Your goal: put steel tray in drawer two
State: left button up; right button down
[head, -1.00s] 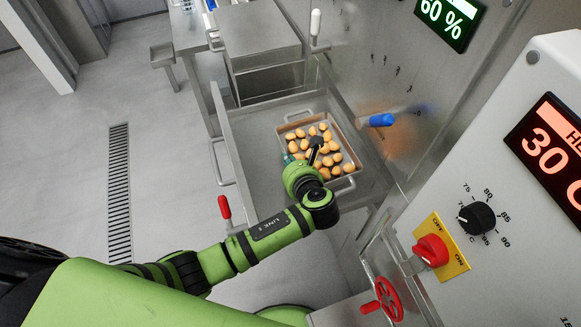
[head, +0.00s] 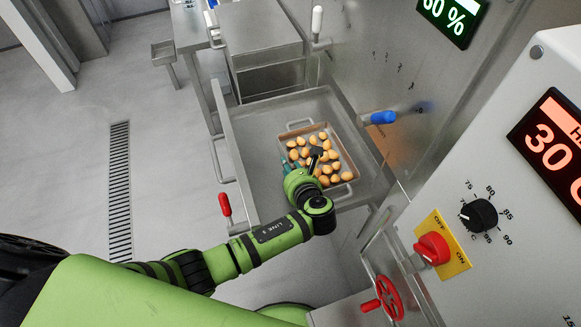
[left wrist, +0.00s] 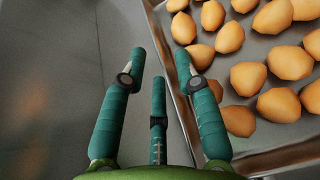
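The steel tray (head: 341,149) is a shallow rectangular pan holding many yellow-orange filled pieces. It lies inside an open steel drawer (head: 258,150), toward the drawer's right side in the head view. My left gripper (head: 303,163) is at the tray's near left edge. In the left wrist view the teal fingers of my left gripper (left wrist: 160,62) are apart with a visible gap. One finger overlaps the tray's wall (left wrist: 157,25), and the others appear outside it. Whether any finger touches the tray cannot be told. My right gripper is not in view.
Another steel unit (head: 262,50) stands behind the drawer. A red-handled lever (head: 225,204) is at the drawer's near left and a blue handle (head: 382,118) at its right. A control panel (head: 500,190) stands at right. The drawer's left part is bare.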

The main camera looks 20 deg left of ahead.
pick_arm(q)
jog(key=v, duration=1.2)
jog(key=shift+r, duration=0.15)
